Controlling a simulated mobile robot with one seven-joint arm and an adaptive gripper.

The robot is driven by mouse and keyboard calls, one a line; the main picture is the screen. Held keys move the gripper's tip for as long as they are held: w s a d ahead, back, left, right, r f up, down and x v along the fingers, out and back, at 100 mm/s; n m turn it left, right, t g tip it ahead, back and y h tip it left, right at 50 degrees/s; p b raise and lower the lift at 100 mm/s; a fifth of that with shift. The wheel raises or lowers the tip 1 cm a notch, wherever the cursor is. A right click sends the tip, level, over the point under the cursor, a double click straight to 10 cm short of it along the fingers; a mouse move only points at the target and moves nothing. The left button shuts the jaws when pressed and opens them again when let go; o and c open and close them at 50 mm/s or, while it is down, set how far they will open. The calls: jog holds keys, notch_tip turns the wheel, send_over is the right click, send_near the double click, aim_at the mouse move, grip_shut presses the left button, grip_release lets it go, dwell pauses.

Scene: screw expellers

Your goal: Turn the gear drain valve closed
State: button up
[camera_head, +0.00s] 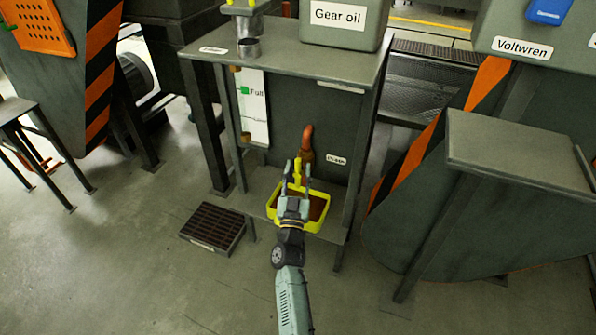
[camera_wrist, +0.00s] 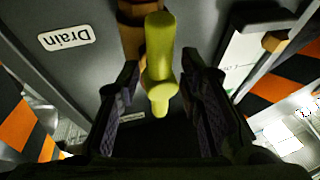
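The yellow drain valve handle (camera_head: 297,165) sits on the copper-coloured drain pipe (camera_head: 306,143) at the front of the grey gear oil cabinet. In the wrist view, which is upside down, the yellow handle (camera_wrist: 160,50) stands between the two dark fingers of my gripper (camera_wrist: 161,66). A gap shows on each side of it, so the fingers look open around the handle without gripping it. In the head view my gripper (camera_head: 298,178) reaches up over the tray to the handle. The fingers partly hide the valve there.
A yellow-rimmed tray (camera_head: 322,222) with brown contents sits on the cabinet's low shelf beneath the valve. A Drain label (camera_wrist: 66,39) is beside the pipe. A cabinet leg (camera_head: 356,170) stands to the right, and a dark floor grate (camera_head: 213,227) lies at left.

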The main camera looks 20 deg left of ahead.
jog(key=shift+c, duration=0.3)
grip_shut()
jog(key=shift+a, duration=0.1)
